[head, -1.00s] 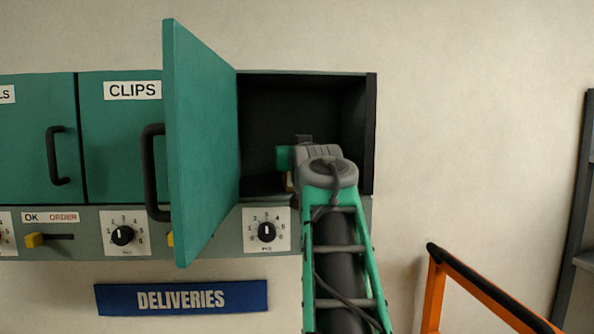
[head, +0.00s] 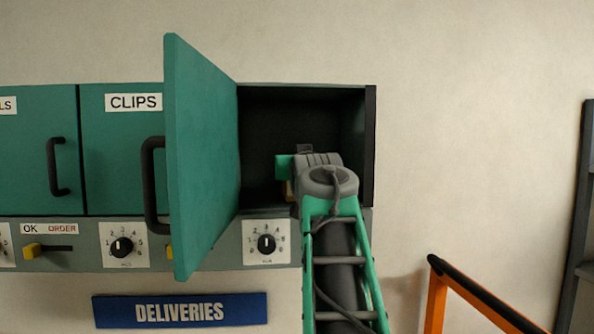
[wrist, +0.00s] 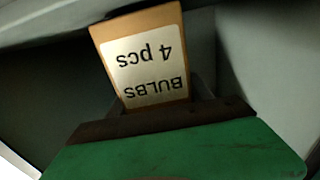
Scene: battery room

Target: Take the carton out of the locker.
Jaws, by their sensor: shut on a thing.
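The open locker (head: 300,105) is a dark compartment at the right end of the wall unit. Its green door (head: 200,150) is swung open on the left side. My gripper (head: 285,185) reaches into the locker, and my arm hides much of its lower right. The carton (wrist: 148,65) is orange-brown with a white label reading "BULBS 4 pcs", upside down in the wrist view. My gripper (wrist: 160,115) is shut on the carton.
A shut "CLIPS" locker (head: 115,150) is left of the open door. Dials (head: 266,243) and a yellow slider (head: 33,250) line the panel below. A blue "DELIVERIES" sign (head: 180,310) hangs underneath. An orange rail (head: 437,300) and a dark rack (head: 580,220) stand at right.

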